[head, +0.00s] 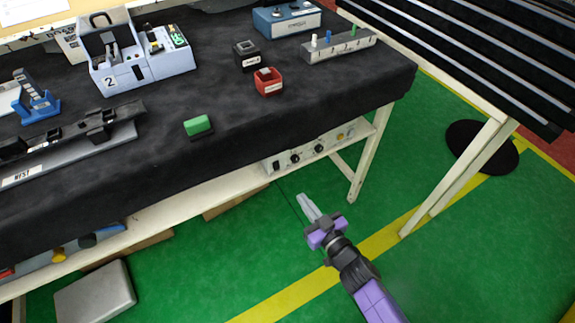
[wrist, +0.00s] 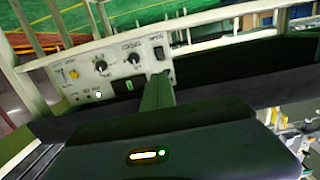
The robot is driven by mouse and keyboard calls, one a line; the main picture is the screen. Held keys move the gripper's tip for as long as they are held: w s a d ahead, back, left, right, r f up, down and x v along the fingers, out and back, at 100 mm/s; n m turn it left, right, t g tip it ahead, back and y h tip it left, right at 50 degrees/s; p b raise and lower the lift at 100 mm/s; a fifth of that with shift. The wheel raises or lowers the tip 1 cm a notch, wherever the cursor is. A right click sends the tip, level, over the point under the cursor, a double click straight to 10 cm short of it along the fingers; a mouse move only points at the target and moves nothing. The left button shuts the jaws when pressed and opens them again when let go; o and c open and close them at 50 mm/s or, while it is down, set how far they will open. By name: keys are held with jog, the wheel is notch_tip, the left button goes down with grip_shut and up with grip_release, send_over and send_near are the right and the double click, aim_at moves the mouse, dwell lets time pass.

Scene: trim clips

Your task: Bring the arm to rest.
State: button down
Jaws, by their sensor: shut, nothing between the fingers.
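My gripper (head: 309,207) is shut and empty. In the head view it hangs over the green floor, in front of the table (head: 230,160) and apart from it. My purple and dark arm runs from it to the bottom edge. In the wrist view the gripper's fingers (wrist: 158,90) show as one greenish bar with no gap that I can see. Behind them is a pale control panel (wrist: 115,65) with knobs, which also shows under the table in the head view (head: 305,153).
The black-covered table holds a green block (head: 198,125), a red bin (head: 268,82), a black bin (head: 247,56), a grey peg strip (head: 338,46) and a blue-grey case (head: 140,55). A slatted rack (head: 480,45) stands at right. The floor around my gripper is clear.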

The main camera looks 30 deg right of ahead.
jog(key=s+a+r, duration=0.2)
jog(key=s+r, duration=0.5)
jog(key=s, duration=0.3)
jog(key=s+a+r+g+p, duration=0.1)
jog(key=s+a+r, duration=0.1)
jog(key=s+r, duration=0.6)
jog(key=s+a+r+g+p, duration=0.1)
jog(key=s+r, duration=0.6)
jog(key=s, duration=0.7)
jog(key=shift+a+r, duration=0.2)
jog(key=shift+a, duration=0.35)
